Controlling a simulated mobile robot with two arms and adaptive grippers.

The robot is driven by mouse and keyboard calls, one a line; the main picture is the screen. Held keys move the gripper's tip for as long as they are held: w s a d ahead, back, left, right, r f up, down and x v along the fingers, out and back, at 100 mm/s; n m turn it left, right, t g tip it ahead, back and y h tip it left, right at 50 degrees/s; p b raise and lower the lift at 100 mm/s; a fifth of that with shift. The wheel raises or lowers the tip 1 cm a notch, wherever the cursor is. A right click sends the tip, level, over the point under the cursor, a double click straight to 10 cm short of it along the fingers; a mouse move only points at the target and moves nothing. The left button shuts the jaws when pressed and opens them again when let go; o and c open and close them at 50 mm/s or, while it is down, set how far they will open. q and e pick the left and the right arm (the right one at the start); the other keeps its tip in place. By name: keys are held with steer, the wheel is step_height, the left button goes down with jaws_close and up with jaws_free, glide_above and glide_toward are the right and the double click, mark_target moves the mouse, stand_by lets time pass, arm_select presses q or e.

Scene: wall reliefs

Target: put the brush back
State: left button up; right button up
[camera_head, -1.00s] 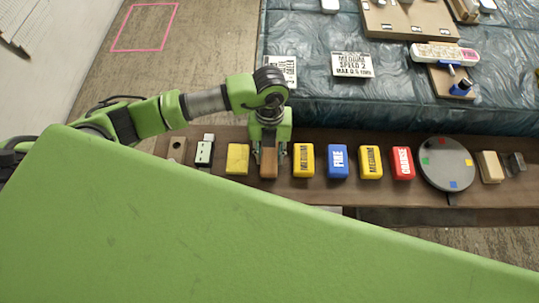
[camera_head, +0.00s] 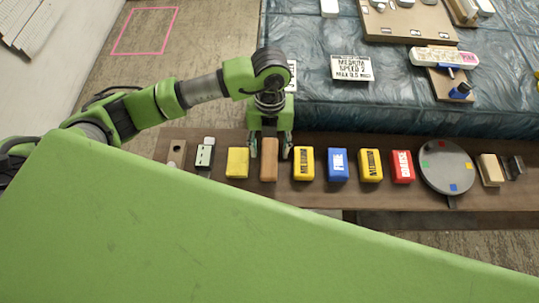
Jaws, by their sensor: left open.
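A brown block (camera_head: 269,160) that may be the brush stands on the dark wooden shelf (camera_head: 230,191), between a plain yellow block (camera_head: 237,162) and a yellow block marked MEDIUM (camera_head: 304,163). My left gripper (camera_head: 270,152) is open above and behind the brown block, its fingers apart on either side of the block's far end. I cannot tell whether the fingers touch it. The bristles, if any, are not visible. My right gripper is not in view.
The shelf also holds a blue FINE block (camera_head: 338,165), another yellow block (camera_head: 370,165), a red COARSE block (camera_head: 402,166) and a grey disc (camera_head: 447,166). A blue-green covered table (camera_head: 400,110) lies behind. A pink square (camera_head: 146,31) marks the floor.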

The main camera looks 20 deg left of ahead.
mark_target(270, 153)
arm_select(q)
step_height(270, 153, up, 7)
steer(key=shift+w+a, duration=0.15)
steer(key=shift+w, duration=0.25)
stand_by(0.4)
